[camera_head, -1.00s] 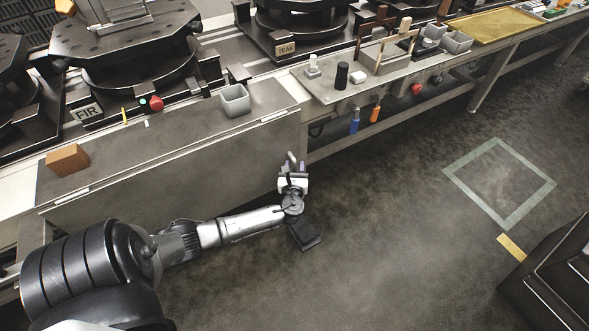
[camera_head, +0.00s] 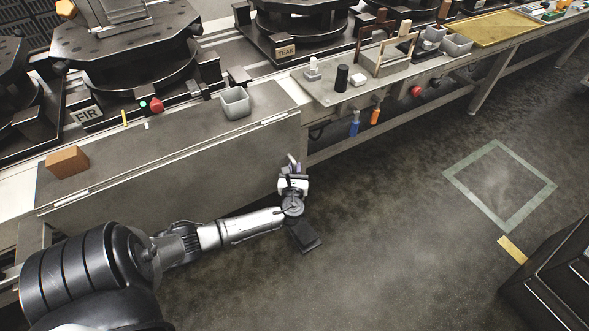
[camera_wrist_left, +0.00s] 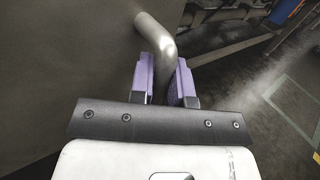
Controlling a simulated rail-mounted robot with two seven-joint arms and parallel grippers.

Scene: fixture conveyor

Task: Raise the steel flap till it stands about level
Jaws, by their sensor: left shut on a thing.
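The steel flap (camera_head: 195,175) is a wide grey panel. It hangs down steeply at the front of the bench, below a hinge line along the bench edge. In the left wrist view its face (camera_wrist_left: 70,60) fills the left side, and a bent steel tube handle (camera_wrist_left: 160,38) stands out from it. My left gripper (camera_head: 292,164) is at the flap's right end. In the left wrist view its purple fingers (camera_wrist_left: 165,82) are shut on the handle, one on each side. The lower part of the handle is hidden between the fingers. My right gripper is not in view.
On the bench top above the flap sit a brown block (camera_head: 67,162) and a grey bin (camera_head: 235,102). A side table (camera_head: 325,92) with small items adjoins at the right, with blue and orange handled tools (camera_head: 354,125) hanging below. The floor (camera_head: 400,230) in front is clear.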

